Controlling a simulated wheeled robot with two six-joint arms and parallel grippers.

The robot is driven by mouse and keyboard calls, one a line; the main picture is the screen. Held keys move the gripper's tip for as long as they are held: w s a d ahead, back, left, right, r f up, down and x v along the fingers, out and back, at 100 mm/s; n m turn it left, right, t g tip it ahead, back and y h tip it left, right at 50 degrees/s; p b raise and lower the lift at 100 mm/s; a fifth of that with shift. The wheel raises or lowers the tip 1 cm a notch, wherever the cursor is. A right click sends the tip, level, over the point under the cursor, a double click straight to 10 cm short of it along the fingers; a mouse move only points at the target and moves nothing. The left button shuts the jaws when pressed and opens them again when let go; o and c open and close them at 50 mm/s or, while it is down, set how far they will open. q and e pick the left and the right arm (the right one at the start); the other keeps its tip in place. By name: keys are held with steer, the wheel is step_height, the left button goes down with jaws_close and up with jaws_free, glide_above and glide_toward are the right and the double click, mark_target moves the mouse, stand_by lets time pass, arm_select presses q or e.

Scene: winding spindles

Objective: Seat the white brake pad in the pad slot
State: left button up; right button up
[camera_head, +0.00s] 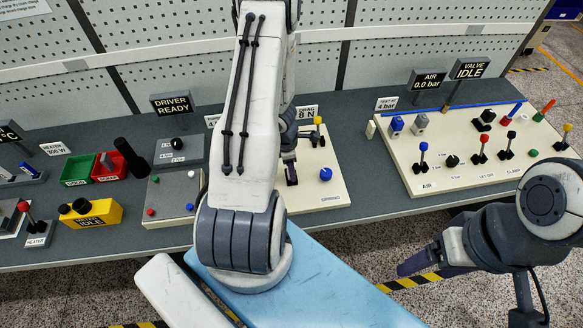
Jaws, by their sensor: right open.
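A small off-white block (370,130) stands on the bench between two cream panels; it may be the white brake pad, but it is too small to be sure. I cannot make out the pad slot. The drag panel (325,190), with a blue knob and a yellow-topped lever, is partly covered by my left arm. My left gripper (290,172) is over this panel, mostly hidden behind my arm link, and I cannot see what is between its fingers. My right gripper (415,264) is open, low in front of the bench, well away from the block.
The cream air panel (408,178) at the right carries several levers and knobs. A driver box (160,195), green bin (78,168), red bin (108,165) and yellow box (92,217) stand at the left. Bare grey bench (375,200) separates the two cream panels.

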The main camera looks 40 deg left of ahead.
arm_select(q)
steer(key=shift+o, duration=0.7)
steer(key=shift+f, duration=0.1)
